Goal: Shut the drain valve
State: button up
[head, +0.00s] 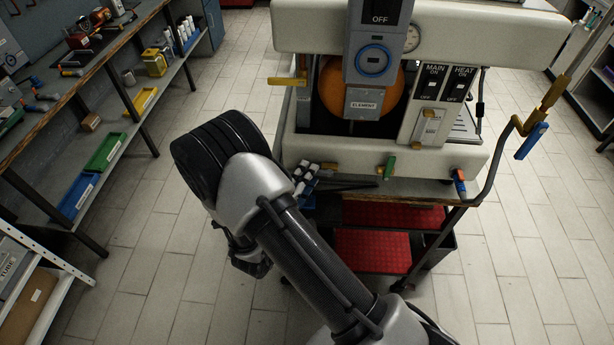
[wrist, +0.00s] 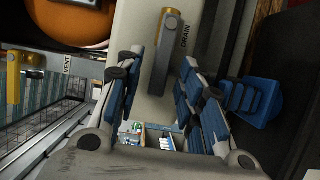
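The drain valve (wrist: 171,24) shows in the wrist view beside the label DRAIN, on a pale panel. It has a yellow-brass hub and a grey lever (wrist: 165,62) that points down the picture. My gripper (wrist: 161,68) is open, with one blue-padded finger on each side of the lever. Gaps show between the lever and both fingers; I cannot tell how deep the lever sits between them. In the head view my gripper (head: 306,183) is at the lower left front of the boiler machine (head: 440,160), partly hidden by my arm.
A yellow vent valve (wrist: 14,78) is at left in the wrist view, near the orange boiler (wrist: 70,22). In the head view a green handle (head: 389,167) and a blue-tipped crank (head: 532,140) stick out. A workbench (head: 75,85) stands at left; tiled floor between is clear.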

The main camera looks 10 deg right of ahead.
jog(key=shift+w+d, duration=0.2)
jog(key=shift+w, duration=0.05)
jog(key=shift+c, duration=0.4)
grip_shut()
